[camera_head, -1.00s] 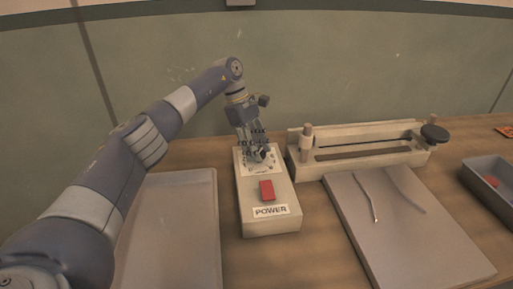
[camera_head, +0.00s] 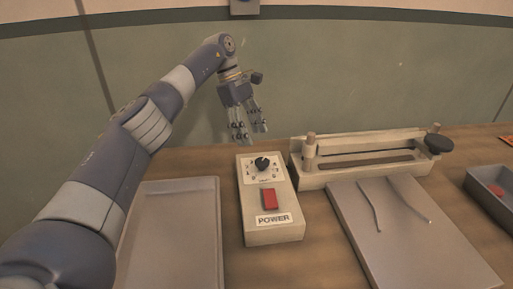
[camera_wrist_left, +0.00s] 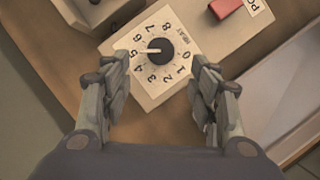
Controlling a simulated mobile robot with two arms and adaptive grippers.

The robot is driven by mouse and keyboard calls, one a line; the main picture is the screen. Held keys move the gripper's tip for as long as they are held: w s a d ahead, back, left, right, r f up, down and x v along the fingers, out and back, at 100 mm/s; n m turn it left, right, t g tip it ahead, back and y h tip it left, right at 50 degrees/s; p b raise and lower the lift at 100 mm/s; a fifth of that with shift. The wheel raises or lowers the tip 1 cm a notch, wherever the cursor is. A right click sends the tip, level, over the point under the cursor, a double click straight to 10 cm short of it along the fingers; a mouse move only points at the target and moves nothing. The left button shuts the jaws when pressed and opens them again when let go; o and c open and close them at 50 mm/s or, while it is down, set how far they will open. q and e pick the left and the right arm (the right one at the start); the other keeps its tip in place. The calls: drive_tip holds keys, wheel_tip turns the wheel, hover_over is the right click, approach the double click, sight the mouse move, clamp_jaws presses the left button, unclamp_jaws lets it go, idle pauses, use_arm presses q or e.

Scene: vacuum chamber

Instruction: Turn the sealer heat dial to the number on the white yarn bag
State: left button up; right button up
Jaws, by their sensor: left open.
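The sealer control box (camera_head: 286,222) stands on the table with a black heat dial (camera_head: 262,163) on its white numbered plate. In the left wrist view the black dial (camera_wrist_left: 161,51) shows its white pointer line at the 5. My left gripper (camera_head: 248,136) is open and empty, above and behind the dial in the head view. In the left wrist view its fingers (camera_wrist_left: 160,95) are spread, with the dial beyond and between them. No white yarn bag is in view. My right gripper is not in view.
A red power switch (camera_head: 269,199) sits on the box. A grey tray (camera_head: 170,240) lies left, the sealer bar (camera_head: 365,160) behind right. A grey board (camera_head: 400,240) holds two thin strips. A blue-grey bin (camera_head: 490,190) with something red stands far right.

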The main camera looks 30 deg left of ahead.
use_arm(q)
drive_tip(key=shift+v, duration=1.9)
drive_tip(key=shift+f, duration=0.1)
